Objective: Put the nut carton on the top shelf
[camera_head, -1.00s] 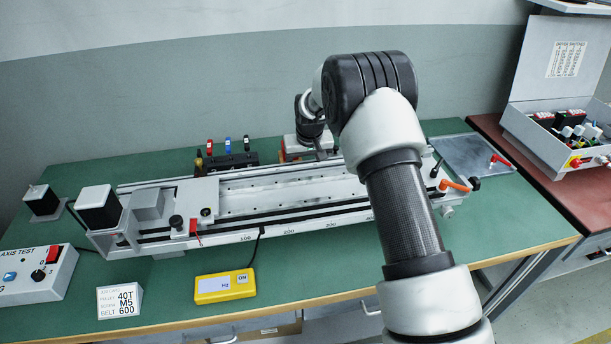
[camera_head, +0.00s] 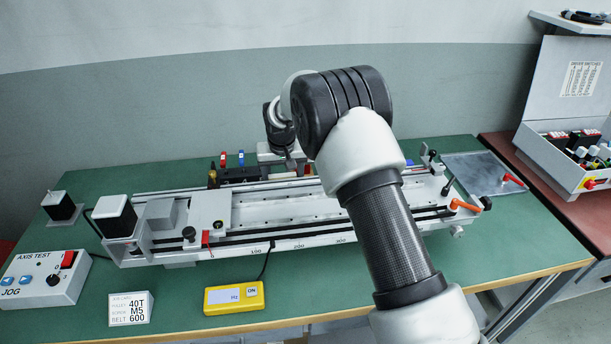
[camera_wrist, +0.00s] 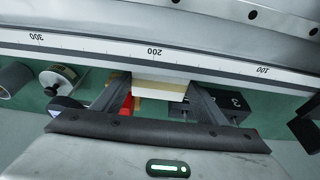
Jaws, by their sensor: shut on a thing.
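My gripper (camera_wrist: 160,84) shows in the wrist view, its two dark fingers closed on a small cream box, the nut carton (camera_wrist: 160,92). A red patch shows beside it near the left finger. In the head view my gripper hangs behind the linear rail, its fingertips and the carton mostly hidden by my arm and hard to make out. The top shelf (camera_head: 572,24) is a pale board at the upper right corner of the head view, far to the right of my gripper, with a dark item on it. Only part of the shelf is in view.
The gantry rail (camera_head: 290,212) runs along the green bench (camera_head: 350,275). A black screwdriver rack (camera_head: 243,174) stands behind it. A yellow meter (camera_head: 234,298) and jog box (camera_head: 45,278) are in front. An open grey case (camera_head: 548,150) stands at right below the shelf.

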